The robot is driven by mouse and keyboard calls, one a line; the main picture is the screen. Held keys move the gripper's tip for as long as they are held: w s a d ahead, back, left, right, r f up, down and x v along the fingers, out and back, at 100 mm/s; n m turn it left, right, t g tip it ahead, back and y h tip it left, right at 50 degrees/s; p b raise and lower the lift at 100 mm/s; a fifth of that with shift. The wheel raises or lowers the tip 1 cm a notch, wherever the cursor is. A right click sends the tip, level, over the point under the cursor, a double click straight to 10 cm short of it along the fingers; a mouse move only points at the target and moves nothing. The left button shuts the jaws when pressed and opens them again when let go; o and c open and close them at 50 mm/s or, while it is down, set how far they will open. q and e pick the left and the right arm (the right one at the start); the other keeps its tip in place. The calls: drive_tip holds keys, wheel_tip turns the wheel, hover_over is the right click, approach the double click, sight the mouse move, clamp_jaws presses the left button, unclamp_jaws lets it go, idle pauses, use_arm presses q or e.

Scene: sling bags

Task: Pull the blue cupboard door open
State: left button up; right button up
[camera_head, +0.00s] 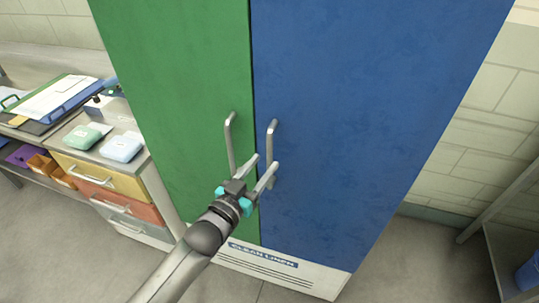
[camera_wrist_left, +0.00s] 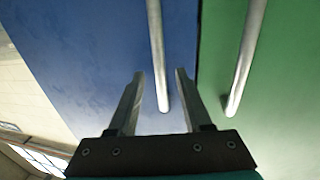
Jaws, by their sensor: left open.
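The blue cupboard door (camera_head: 360,110) is shut beside the green door (camera_head: 180,80). Its upright silver bar handle (camera_head: 271,138) is near the seam between the doors. My left gripper (camera_head: 263,164) is open at the lower part of this handle. In the left wrist view, the blue door (camera_wrist_left: 85,50) is on the left, and its handle (camera_wrist_left: 157,45) lies between the two open fingers of my gripper (camera_wrist_left: 160,76). No grip on the bar shows, and whether a finger touches it I cannot tell. My right gripper is out of view.
The green door's handle (camera_head: 229,140) is close on the left. A drawer unit (camera_head: 105,190) with two small packs on top stands left of the cupboard. A metal rack (camera_head: 500,225) is at the right edge. Floor is clear right of the cupboard (camera_head: 410,265).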

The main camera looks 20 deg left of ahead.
sight(268, 159)
use_arm(q)
drive_tip(key=shift+x, duration=2)
drive_tip(key=shift+c, duration=0.4)
clamp_jaws()
